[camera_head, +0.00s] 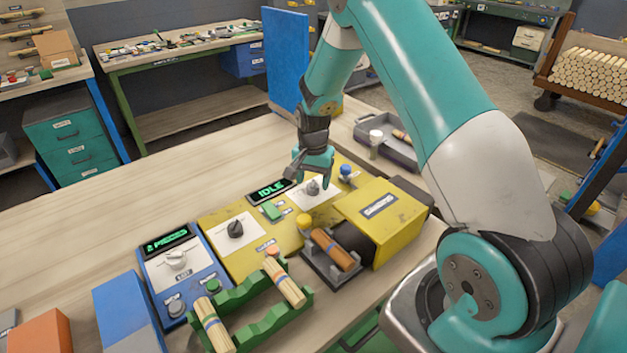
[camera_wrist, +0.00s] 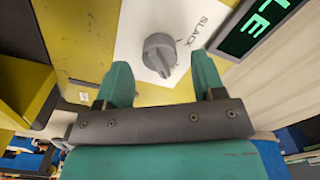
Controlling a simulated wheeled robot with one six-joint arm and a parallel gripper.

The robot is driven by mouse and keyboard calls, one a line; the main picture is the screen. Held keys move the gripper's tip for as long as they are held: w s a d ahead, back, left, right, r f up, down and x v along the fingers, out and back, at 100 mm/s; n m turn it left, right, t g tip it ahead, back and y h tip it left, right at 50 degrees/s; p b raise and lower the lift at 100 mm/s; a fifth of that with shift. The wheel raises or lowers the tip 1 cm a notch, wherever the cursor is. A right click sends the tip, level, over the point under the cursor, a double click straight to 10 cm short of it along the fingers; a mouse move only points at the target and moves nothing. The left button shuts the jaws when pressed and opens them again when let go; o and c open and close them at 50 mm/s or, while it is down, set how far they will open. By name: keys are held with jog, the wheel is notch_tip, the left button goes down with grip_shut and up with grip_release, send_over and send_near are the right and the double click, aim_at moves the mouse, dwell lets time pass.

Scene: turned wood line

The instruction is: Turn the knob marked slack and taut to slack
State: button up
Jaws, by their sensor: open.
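The grey knob (camera_head: 313,187) sits on a white plate on the yellow machine, beside the display (camera_head: 270,190) reading IDLE. In the wrist view the knob (camera_wrist: 160,53) shows a raised grip bar, and the word SLACK (camera_wrist: 197,30) is printed to its upper right. No taut mark can be read. The knob's exact setting is hard to tell. My gripper (camera_head: 314,168) points down just over the knob. In the wrist view my gripper (camera_wrist: 162,64) is open, one finger to each side of the knob's near edge, with gaps and nothing held.
A blue-topped knob (camera_head: 346,170) and a yellow box housing (camera_head: 385,210) stand close by. A green button (camera_head: 271,210), a black knob (camera_head: 235,229) and a blue panel (camera_head: 182,265) lie nearer left. A green rack (camera_head: 255,300) holds wooden bundles. The bench's left part is clear.

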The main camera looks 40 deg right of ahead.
jog(key=shift+f, duration=0.8)
jog(key=c, duration=0.9)
